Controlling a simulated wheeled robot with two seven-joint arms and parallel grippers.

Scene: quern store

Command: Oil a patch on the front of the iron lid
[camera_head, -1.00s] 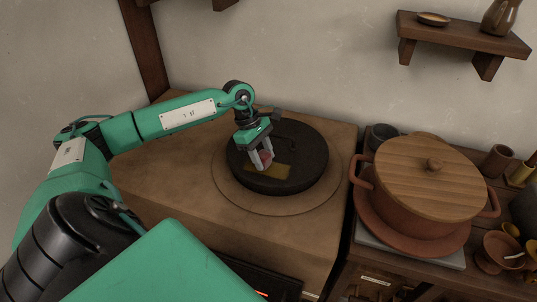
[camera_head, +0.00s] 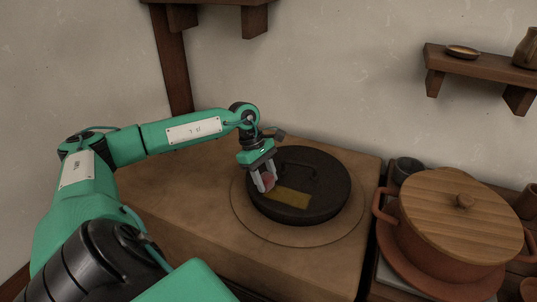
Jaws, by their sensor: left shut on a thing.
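The black round iron lid (camera_head: 325,190) lies on the brown block-like stove top, with a loop handle (camera_head: 300,170) on its top. A yellowish, oily-looking patch (camera_head: 292,198) shows on the near part of the lid. My left gripper (camera_head: 265,184) is shut on a small reddish pad (camera_head: 268,181) at the left end of that patch. The pad is low over the lid and looks to be touching it, though the fingers partly hide it. My right gripper is not in view.
The stove top (camera_head: 180,190) has free room left of the lid. A terracotta pot (camera_head: 440,245) with a wooden lid (camera_head: 455,215) stands to the right, beside a dark cup (camera_head: 407,168). A wall shelf (camera_head: 480,68) holds a small dish (camera_head: 462,51) and a jug.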

